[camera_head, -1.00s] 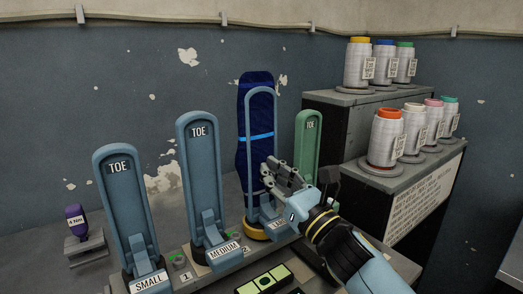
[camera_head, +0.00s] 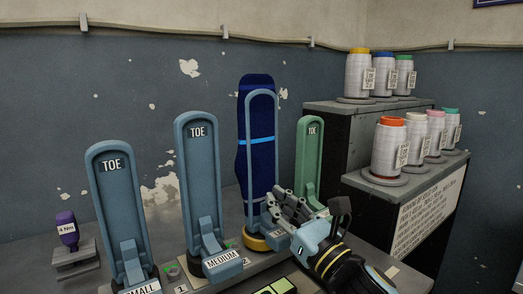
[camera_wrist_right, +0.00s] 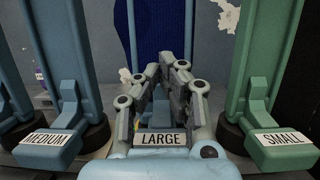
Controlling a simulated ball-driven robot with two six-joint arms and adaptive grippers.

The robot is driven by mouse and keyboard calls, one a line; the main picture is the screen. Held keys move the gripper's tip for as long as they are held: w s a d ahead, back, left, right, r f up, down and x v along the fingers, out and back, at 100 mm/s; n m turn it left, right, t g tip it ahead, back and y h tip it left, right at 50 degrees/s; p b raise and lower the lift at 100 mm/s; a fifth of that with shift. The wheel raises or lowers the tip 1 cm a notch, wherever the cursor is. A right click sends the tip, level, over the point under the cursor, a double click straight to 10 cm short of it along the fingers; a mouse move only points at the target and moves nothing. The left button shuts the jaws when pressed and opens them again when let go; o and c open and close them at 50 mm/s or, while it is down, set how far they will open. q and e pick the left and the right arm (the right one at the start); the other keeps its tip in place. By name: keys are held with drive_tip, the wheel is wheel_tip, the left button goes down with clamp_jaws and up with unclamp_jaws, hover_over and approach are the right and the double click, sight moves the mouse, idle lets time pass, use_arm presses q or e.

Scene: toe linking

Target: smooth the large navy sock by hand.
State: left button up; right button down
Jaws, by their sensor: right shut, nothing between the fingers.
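The large navy sock (camera_head: 257,115) hangs upright on the tall blue frame (camera_head: 249,180), with a light blue stripe across its middle. It looks smooth in the head view, and its lower end is partly behind my gripper. The sock also shows in the right wrist view (camera_wrist_right: 165,30), behind my fingers. My right gripper (camera_head: 279,203) is shut and empty in front of the foot of the frame, near the LARGE label (camera_wrist_right: 160,140). I cannot tell whether it touches the frame. My left gripper is not in view.
Blue forms marked SMALL (camera_head: 120,210) and MEDIUM (camera_head: 199,180) stand to the left. A green form (camera_head: 309,160) stands close on the right. Thread cones (camera_head: 388,148) stand on stepped dark boxes at the right. A purple tool (camera_head: 67,229) rests at the far left.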

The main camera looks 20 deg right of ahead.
drive_tip(key=shift+s+d, duration=0.2)
drive_tip(key=shift+s, duration=0.35)
drive_tip(key=s, duration=0.1)
drive_tip(key=s+d, duration=0.1)
drive_tip(key=s, duration=0.2)
drive_tip(key=shift+s+d+b, duration=0.3)
drive_tip(key=shift+s+d, duration=0.05)
drive_tip(key=shift+d, duration=0.05)
